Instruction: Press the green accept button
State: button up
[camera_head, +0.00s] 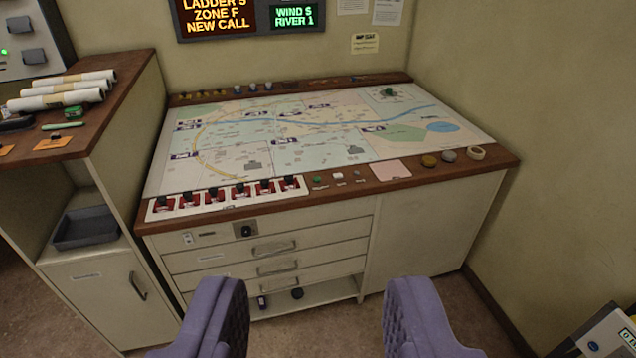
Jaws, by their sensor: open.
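A small green button (317,181) sits on the wooden front edge of the console (440,177), just right of a row of black-handled switches on red plates (226,195). A pale button (339,177) and a small grey one (360,173) are to its right. Labels under them are too small to read. My gripper (316,318) is open and empty, its two purple fingers low in the picture, in front of the console and well short of the green button.
A map (300,135) covers the console top. A side cabinet (107,283) with rolled papers (62,93) stands at left. Drawers (270,250) are below the console front. A pink note (390,168) and several round items lie right of the buttons. A wall closes the right side.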

dwell(0.3)
grip_shut()
dwell(1.6)
